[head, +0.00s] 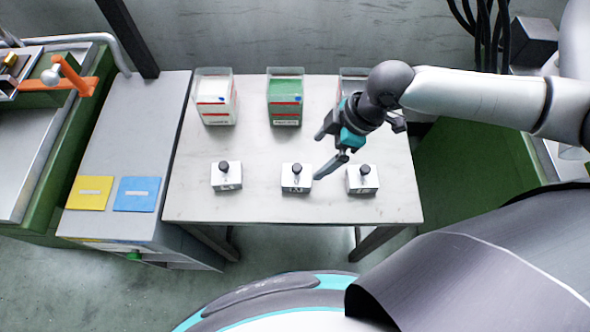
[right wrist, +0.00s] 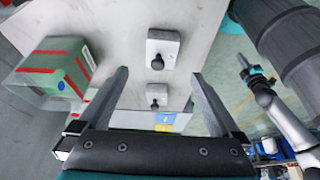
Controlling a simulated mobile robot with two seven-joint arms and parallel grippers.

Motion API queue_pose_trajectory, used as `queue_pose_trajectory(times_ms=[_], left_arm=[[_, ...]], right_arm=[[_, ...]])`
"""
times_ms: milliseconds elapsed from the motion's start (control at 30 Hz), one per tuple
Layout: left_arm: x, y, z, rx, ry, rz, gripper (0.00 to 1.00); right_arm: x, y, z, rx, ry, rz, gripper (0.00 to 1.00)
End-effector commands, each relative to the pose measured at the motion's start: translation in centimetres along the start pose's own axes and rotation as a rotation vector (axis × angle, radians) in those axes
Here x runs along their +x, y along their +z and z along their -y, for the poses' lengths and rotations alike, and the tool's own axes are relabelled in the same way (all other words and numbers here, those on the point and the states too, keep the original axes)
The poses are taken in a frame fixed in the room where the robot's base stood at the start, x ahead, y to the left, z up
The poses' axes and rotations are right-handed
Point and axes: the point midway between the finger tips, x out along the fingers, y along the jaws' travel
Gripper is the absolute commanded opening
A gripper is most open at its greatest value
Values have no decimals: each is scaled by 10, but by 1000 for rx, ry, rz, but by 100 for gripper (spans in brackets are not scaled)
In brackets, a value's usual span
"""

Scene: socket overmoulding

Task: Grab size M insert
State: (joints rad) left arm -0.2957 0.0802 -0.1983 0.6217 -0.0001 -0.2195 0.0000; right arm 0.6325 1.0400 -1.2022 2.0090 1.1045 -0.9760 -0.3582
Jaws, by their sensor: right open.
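Three pale block-shaped inserts with black knobs stand in a row on the table: the left insert (head: 226,182), the middle insert (head: 295,184) and the right insert (head: 362,186). The middle one's front mark looks like an M; the other marks are too small to read surely. My right gripper (head: 318,157) is open and empty, just to the right of the middle insert and above the table. In the right wrist view, the fingers (right wrist: 159,75) are spread apart, with the middle insert (right wrist: 163,43) and left insert (right wrist: 157,90) beyond them. My left gripper is out of view.
Containers stand along the table's back edge: a white one (head: 215,97), a green one (head: 286,96), and a third partly hidden by my right arm. A yellow card (head: 90,192) and blue card (head: 137,193) lie on the left bench. The table (head: 200,210) is clear in front.

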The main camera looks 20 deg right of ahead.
Motion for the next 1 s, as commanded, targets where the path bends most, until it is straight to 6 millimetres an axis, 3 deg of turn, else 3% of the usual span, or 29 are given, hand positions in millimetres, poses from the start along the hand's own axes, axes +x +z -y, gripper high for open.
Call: queue_pose_trajectory(times_ms=[100, 233, 533, 800, 1000], left_arm=[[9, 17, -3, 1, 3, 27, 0], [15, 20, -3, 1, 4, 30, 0], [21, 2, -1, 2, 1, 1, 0], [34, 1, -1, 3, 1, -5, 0], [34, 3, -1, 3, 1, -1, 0]], right_arm=[[31, 0, 0, 0, -2, -1, 100], [54, 0, 0, 1, 0, -1, 100], [77, -1, 1, 0, -1, -1, 100], [115, -3, 2, 0, 1, 0, 100], [120, -4, 2, 0, 1, 0, 100]])
